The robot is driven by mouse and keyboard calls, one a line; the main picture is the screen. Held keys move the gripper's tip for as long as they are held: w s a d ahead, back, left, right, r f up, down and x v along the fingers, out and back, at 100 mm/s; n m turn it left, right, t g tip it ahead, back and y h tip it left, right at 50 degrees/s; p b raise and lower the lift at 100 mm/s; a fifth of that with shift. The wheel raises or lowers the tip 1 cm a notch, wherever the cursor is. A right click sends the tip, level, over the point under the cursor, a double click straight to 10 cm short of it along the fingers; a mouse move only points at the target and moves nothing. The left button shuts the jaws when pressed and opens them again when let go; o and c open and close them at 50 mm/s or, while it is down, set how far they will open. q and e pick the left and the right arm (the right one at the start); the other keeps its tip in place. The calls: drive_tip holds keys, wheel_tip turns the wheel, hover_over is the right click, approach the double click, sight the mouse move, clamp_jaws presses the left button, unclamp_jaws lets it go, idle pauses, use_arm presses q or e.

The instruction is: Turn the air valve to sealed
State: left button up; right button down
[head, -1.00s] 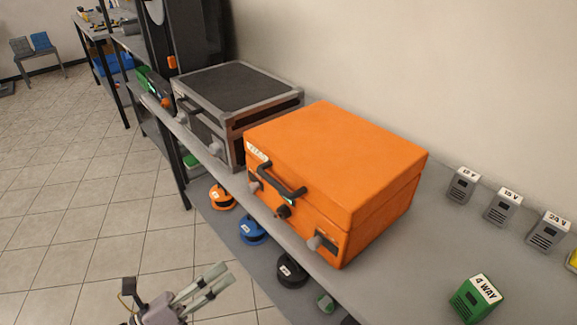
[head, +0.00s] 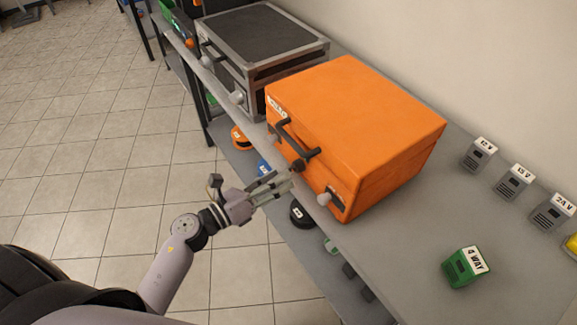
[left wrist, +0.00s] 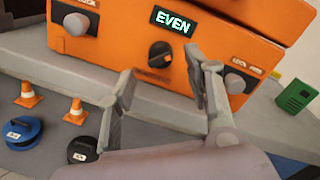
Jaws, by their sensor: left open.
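The orange case (head: 355,120) stands on the shelf top with its front facing my left arm. The air valve, a small dark round knob (left wrist: 159,54), is in the middle of its front, below a lit display reading "EVEN" (left wrist: 174,21). In the head view the knob (head: 298,165) shows just beyond my fingertips. My left gripper (head: 284,184) is open and empty, in front of the case. In the left wrist view its fingers (left wrist: 162,80) stand apart on either side below the knob, not visibly touching it. My right gripper is not in view.
Grey latch knobs flank the valve, left (left wrist: 76,24) and right (left wrist: 235,83). A black handle (head: 297,137) juts above it. A grey-framed case (head: 262,50) stands to the left. A green "4 WAY" box (head: 464,267) sits on the shelf at right. Small cones (left wrist: 76,112) and reels lie below.

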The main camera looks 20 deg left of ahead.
sight(291, 170)
use_arm(q)
drive_tip(key=shift+x, duration=2.1)
drive_tip(key=shift+c, duration=0.2)
drive_tip(key=shift+p, duration=0.3)
clamp_jaws()
